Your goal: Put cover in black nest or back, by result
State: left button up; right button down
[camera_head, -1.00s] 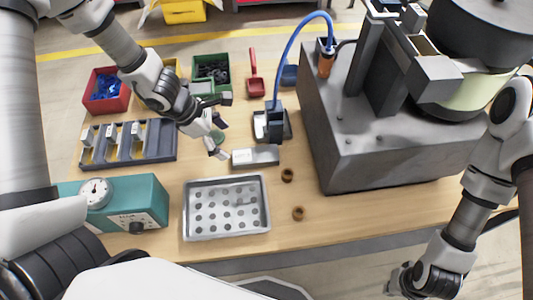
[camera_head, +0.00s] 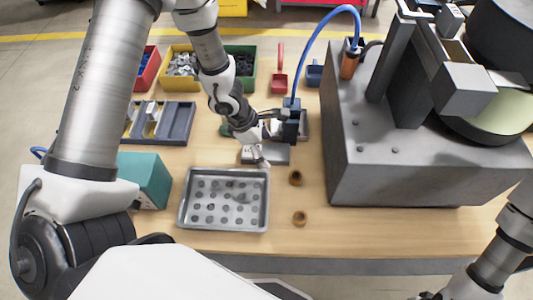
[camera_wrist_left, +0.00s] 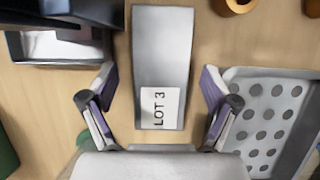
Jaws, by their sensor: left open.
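A flat silver-grey block (camera_head: 275,155) with a white "LOT 3" label lies on the table; I cannot tell whether it is the cover. My left gripper (camera_head: 269,141) is above it. In the left wrist view the open fingers (camera_wrist_left: 158,80) straddle the block (camera_wrist_left: 163,50), with nothing gripped. A black-edged holder (camera_wrist_left: 60,54) with a pale inside lies beside it at upper left. In the head view this holder (camera_head: 304,124) is partly hidden behind the dark tool on the blue hose (camera_head: 291,122). My right gripper is out of view; only part of its arm shows.
A perforated metal tray (camera_head: 183,205) lies in front, with two brown rings (camera_head: 299,218) to its right. The big grey feeder base (camera_head: 420,165) blocks the right. A teal box (camera_head: 150,180), a grey slotted rack (camera_head: 180,122) and coloured bins (camera_head: 149,66) stand left and behind.

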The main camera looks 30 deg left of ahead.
pick_arm(q)
jog(key=shift+s+a, duration=0.1)
jog(key=shift+s, duration=0.05)
jog(key=c, duration=1.7)
jog(key=shift+o, duration=0.2)
jog(key=shift+r, duration=0.15)
